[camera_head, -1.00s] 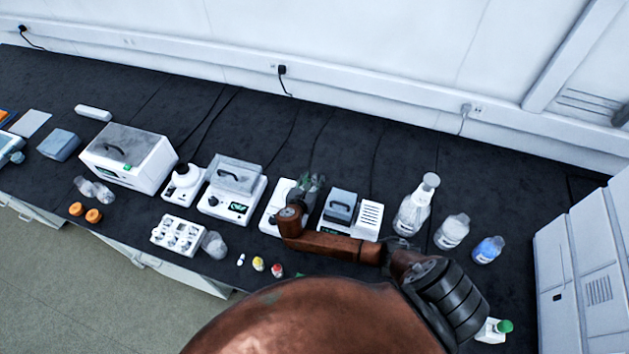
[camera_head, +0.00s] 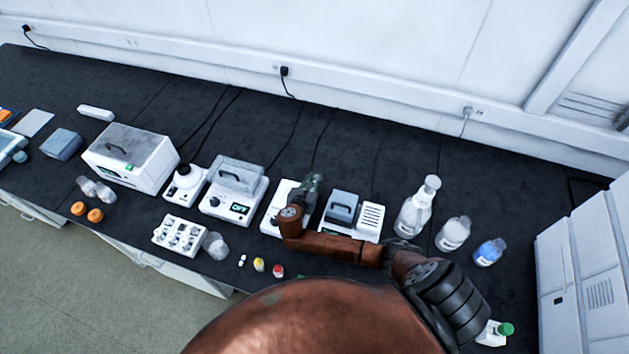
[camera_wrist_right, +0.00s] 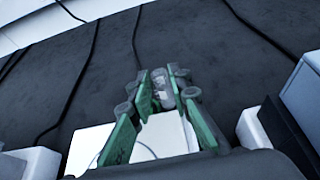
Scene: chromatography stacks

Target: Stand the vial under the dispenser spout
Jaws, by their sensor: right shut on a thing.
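My right gripper (camera_head: 314,184) is over the back edge of a white bench device (camera_head: 272,212) at the middle of the bench. In the right wrist view its green fingers (camera_wrist_right: 158,96) are shut on a small clear-grey vial (camera_wrist_right: 163,87), held between the fingertips. The fingers hide part of the vial, and it cannot be made out in the head view. Part of the white device (camera_wrist_right: 165,138) shows below the fingers. I cannot make out a dispenser spout for certain. A tall clear bottle with a white top (camera_head: 418,205) stands to the right. My left gripper is not in view.
A device with a grey lid (camera_head: 341,208) stands right of the gripper, and a white device with a display (camera_head: 232,196) stands left. A clear bottle (camera_head: 453,233) and a blue-filled bottle (camera_head: 489,252) stand further right. Dark bench behind the gripper is clear except for cables.

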